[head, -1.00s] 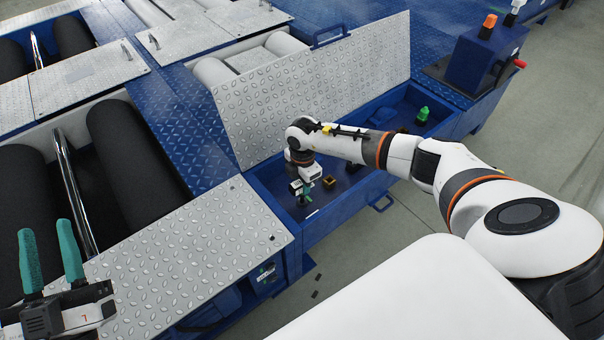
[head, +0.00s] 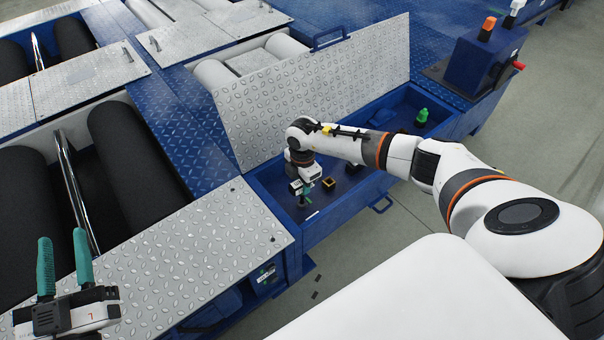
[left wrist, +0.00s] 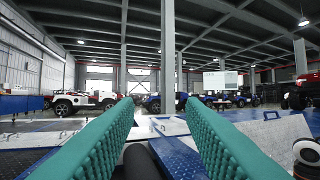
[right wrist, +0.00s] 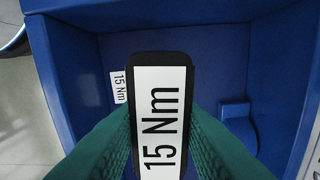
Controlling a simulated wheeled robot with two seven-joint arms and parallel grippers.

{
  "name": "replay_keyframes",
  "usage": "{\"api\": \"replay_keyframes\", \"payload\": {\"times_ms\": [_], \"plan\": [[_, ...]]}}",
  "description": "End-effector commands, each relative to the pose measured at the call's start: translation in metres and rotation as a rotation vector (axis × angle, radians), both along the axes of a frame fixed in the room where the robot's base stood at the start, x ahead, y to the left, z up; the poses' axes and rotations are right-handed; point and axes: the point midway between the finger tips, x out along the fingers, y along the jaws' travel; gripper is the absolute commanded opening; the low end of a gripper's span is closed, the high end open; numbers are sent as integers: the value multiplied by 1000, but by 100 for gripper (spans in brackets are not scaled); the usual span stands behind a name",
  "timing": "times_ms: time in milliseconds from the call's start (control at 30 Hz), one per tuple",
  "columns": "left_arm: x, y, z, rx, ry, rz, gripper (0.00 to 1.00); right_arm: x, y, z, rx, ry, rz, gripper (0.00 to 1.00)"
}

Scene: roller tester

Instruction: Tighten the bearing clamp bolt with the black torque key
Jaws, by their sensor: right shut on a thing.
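The black torque key (right wrist: 160,62), with a white "15 Nm" label facing the camera, is between the teal fingers of my right gripper (right wrist: 160,118) in the right wrist view. My right gripper (head: 306,194) is shut on it, inside the open blue compartment (head: 320,226) in the head view. The key's lower end is hidden. My left gripper (head: 66,264) is open and empty above the tread-plate cover, at the lower left; its two fingers stand apart in the left wrist view (left wrist: 160,112). I cannot pick out the bearing clamp bolt.
The raised tread-plate lid (head: 310,90) stands behind. Black rollers (head: 135,160) lie at left.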

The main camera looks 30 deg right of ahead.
Motion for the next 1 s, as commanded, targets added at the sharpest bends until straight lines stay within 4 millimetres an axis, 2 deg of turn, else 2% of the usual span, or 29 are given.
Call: {"api": "replay_keyframes", "payload": {"times_ms": [1000], "plan": [[6, 2, -27, 51, 188, 9, 36, 0, 0, 8, 0, -1, 0, 0]]}}
